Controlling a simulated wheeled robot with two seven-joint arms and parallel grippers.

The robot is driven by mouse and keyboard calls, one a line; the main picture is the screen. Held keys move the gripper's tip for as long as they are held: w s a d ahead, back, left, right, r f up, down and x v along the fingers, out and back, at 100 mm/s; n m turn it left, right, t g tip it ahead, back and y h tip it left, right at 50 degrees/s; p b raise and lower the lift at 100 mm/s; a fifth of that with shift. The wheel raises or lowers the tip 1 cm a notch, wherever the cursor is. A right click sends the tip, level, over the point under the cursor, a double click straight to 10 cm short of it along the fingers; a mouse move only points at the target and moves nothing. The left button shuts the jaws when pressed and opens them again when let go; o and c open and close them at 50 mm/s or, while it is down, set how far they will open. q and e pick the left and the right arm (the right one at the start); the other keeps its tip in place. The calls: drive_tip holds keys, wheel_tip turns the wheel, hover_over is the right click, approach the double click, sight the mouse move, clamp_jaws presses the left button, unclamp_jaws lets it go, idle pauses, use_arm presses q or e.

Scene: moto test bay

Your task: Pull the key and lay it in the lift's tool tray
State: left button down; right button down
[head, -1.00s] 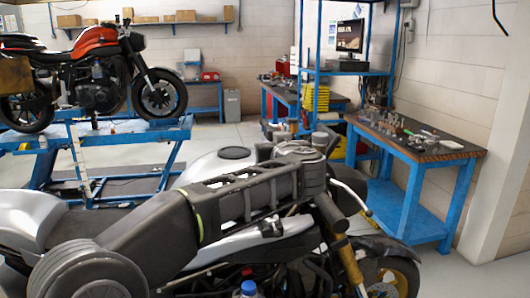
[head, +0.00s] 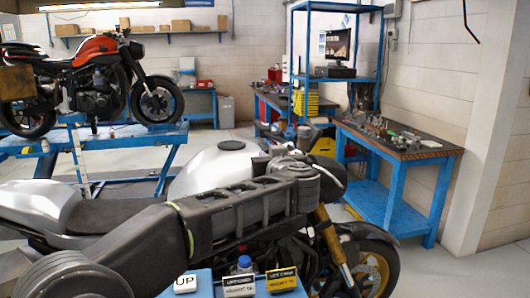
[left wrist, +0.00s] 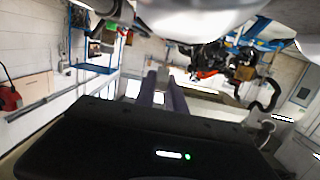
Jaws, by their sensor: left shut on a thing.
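A silver motorcycle with a pale tank (head: 212,165) and a gold fork (head: 332,245) stands close in front of me. My left arm reaches across it from the lower left in the head view. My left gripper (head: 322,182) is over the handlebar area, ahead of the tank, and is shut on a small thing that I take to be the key. The key itself is hidden behind the gripper. The left wrist view shows mostly the dark gripper body and two fingers (left wrist: 160,90) close together. I cannot make out the tool tray. My right gripper is not in view.
A blue workbench (head: 385,190) with small parts stands right. An orange motorcycle (head: 95,70) sits on a blue lift (head: 110,137) behind left.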

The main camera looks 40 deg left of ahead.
use_arm(q)
drive_tip(key=w+d+f+m+t+h, duration=0.1)
drive_tip(key=d+f+m+h, duration=0.2)
drive_tip(key=d+f, duration=0.5)
drive_tip(key=w+d+f+m+t+h, duration=0.2)
drive_tip(key=d+f+h, duration=0.3)
drive_tip(key=d+f, duration=0.4)
drive_tip(key=w+d+f+m+t+h, duration=0.2)
drive_tip(key=d+f, duration=0.6)
drive_tip(key=f, duration=1)
drive_tip(key=m+h, duration=0.2)
drive_tip(key=shift+d+m, duration=0.4)
drive_tip(key=shift+t, duration=0.3)
drive_tip(key=shift+s, duration=0.1)
